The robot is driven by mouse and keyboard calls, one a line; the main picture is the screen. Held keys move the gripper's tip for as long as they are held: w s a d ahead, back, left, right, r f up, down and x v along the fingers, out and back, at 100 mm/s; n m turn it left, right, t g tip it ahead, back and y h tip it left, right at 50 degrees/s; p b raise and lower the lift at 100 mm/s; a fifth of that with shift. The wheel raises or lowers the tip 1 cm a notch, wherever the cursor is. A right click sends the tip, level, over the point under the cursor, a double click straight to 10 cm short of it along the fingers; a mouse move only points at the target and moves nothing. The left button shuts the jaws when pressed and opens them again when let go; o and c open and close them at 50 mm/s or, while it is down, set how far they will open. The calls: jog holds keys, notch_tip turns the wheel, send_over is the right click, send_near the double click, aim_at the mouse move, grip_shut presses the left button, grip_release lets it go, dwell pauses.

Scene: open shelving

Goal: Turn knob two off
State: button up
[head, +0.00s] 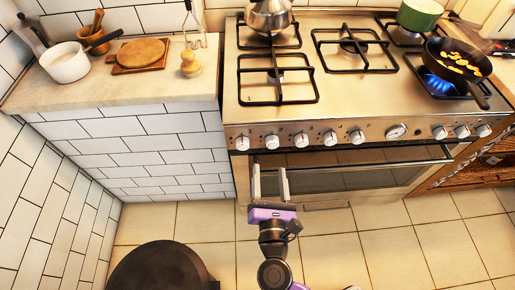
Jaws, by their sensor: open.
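A row of white-faced knobs runs along the front panel (375,144) of the steel stove. The second knob from the left (272,142) is between the leftmost knob (242,143) and the third knob (301,140). No numbering is readable, and the knobs' settings are too small to tell. A blue flame (437,84) burns at the front right burner under a black pan (470,62). My gripper (270,171) is open and empty, with its fingers pointing up the picture, just below the second knob and in front of the oven's left edge. It appears apart from the knobs.
A round gauge (396,131) sits among the knobs. The oven handle (350,160) crosses below the panel. A kettle (269,14) and a green pot (420,14) stand at the back. A tiled counter (140,85) is at the left. A dark round object (158,268) is at bottom left.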

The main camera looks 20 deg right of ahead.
aim_at(272, 147)
jog(key=shift+n+h, duration=0.4)
jog(key=shift+d+x, duration=0.25)
jog(key=shift+x, duration=1.7)
jog(key=shift+d+x, duration=0.25)
jog(key=shift+x, duration=1.75)
jog(key=shift+s+a+r, duration=0.1)
jog(key=shift+s+r, duration=0.05)
jog(key=shift+s, duration=0.05)
grip_shut()
